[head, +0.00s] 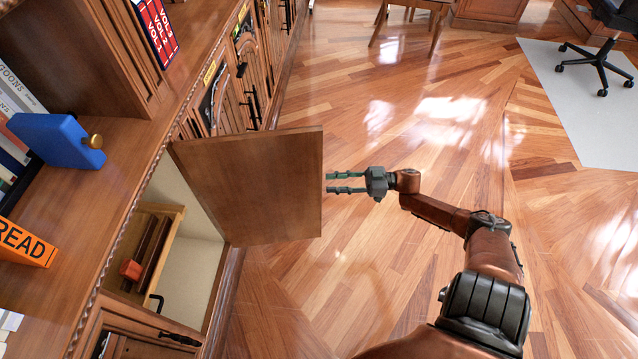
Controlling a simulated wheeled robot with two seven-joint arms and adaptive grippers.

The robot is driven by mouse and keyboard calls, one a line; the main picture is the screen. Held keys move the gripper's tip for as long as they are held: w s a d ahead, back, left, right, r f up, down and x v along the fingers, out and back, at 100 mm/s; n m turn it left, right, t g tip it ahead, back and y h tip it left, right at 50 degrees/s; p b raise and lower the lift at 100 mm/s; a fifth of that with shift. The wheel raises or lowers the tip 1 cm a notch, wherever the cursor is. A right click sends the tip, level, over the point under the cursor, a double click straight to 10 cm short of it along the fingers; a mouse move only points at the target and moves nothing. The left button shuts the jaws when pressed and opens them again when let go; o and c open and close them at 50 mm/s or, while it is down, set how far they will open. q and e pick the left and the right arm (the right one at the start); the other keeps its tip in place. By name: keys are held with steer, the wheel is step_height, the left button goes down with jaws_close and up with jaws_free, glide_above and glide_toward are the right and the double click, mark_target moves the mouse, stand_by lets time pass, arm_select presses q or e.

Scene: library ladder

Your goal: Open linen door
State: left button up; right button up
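A brown wooden cabinet door (262,186) stands swung out from the cabinet on the left, with its inner or outer face turned toward me. I cannot tell from a label whether it is the linen door. Behind it the cabinet interior (190,262) shows, with a wooden drawer or box inside. My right gripper (328,182) is just right of the door's free edge. Its two fingers are apart and nothing shows between them. Whether the fingertips touch the door edge is unclear. My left gripper is not in view.
Other cabinet doors with black handles and yellow labels (210,72) run along the wall beyond. A blue object (58,140) and an orange READ block (24,244) sit on the counter. A chair (410,14) and an office chair (598,62) stand far back. The floor (400,260) around my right arm is clear.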

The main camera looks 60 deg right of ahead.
steer(key=v, duration=0.3)
steer(key=shift+s+d, duration=0.1)
steer(key=shift+s, duration=0.05)
stand_by(0.5)
